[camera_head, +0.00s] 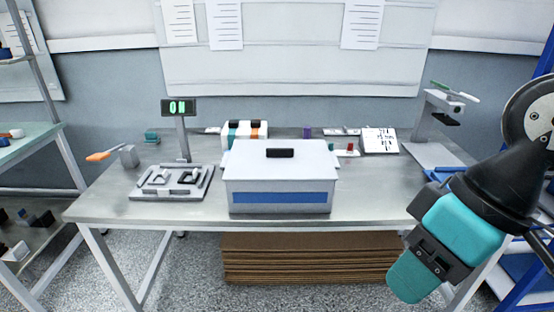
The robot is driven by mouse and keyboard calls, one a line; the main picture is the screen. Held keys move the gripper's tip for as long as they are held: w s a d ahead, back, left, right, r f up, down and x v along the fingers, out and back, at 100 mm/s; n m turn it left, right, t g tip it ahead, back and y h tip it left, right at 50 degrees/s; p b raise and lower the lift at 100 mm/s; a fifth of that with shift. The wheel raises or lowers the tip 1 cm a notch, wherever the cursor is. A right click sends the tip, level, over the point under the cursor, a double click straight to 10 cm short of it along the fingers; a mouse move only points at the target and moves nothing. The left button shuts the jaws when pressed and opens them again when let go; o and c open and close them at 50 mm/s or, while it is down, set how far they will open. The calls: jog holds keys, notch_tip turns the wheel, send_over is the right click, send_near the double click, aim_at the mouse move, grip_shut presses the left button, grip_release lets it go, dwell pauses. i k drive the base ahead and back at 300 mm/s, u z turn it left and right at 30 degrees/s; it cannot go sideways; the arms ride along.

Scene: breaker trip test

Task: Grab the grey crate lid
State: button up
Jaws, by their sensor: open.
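The grey crate lid (250,160) lies flat on top of the grey crate (282,208) near the middle of the bench. A small black handle (280,153) stands up at the centre of the lid. The crate has a blue band along its front. My gripper (418,270), teal and dark grey, hangs at the lower right, in front of the bench's right front edge. It is open, well apart from the lid, and holds nothing that I can see. Its fingertips are hard to make out.
A grey fixture tray (171,195) and a display post (181,130) stand left of the crate. An orange-handled tool (101,156) lies further left. A stand (436,125) is at the back right. Bench top right of the crate is mostly clear. Brown sheets (310,258) are stacked below.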

aim_at(248, 160)
jog(key=k, duration=0.65)
jog(key=u, duration=0.6)
jog(key=i, duration=0.55)
jog(key=u, duration=0.95)
jog(key=i, duration=1.45)
jog(key=z, duration=1.2)
jog(key=i, duration=0.45)
jog(key=z, duration=0.4)
